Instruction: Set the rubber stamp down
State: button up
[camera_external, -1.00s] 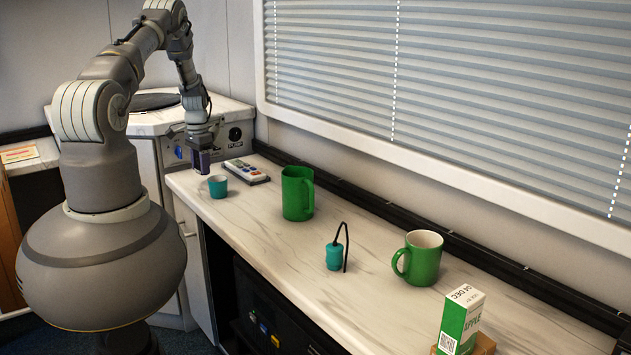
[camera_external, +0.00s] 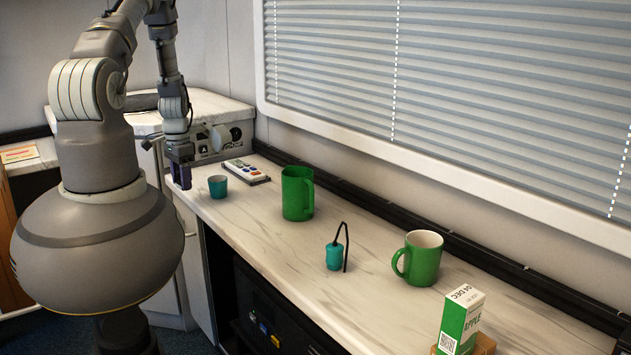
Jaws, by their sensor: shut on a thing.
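My gripper (camera_external: 180,160) points down over the far left end of the marble counter (camera_external: 275,245), near its front edge. It is shut on a small dark purple block, likely the rubber stamp (camera_external: 182,177). The block hangs upright below the fingers, and its lower end is close to the counter top. I cannot tell whether it touches. The teal cup (camera_external: 218,187) stands just to the right, apart from it.
A green pitcher (camera_external: 297,193), a teal corded object (camera_external: 335,255), a green mug (camera_external: 419,258) and a green-white carton (camera_external: 461,319) stand farther right. Bare counter lies between them.

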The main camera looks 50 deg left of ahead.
notch_tip(320, 180, up, 5)
jog(key=shift+r, duration=0.2)
jog(key=w+d+m, duration=0.8)
jog(key=w+d, duration=0.3)
jog(key=d, duration=0.5)
jog(key=w+d+m+p, duration=0.15)
jog(key=d+m, duration=0.95)
jog(key=d, duration=1.4)
jog(key=f, duration=0.2)
jog(key=w+f, duration=0.1)
jog(key=f, duration=0.2)
jog(key=shift+w+f, duration=0.2)
jog(key=shift+f, duration=0.05)
jog(key=b, duration=0.4)
send_over(363, 237)
jog(key=shift+d+f, duration=0.1)
jog(key=shift+f, duration=0.7)
notch_tip(363, 237, down, 4)
jog(key=shift+r+b, duration=0.25)
jog(key=shift+b, duration=0.7)
jog(key=shift+r, duration=0.1)
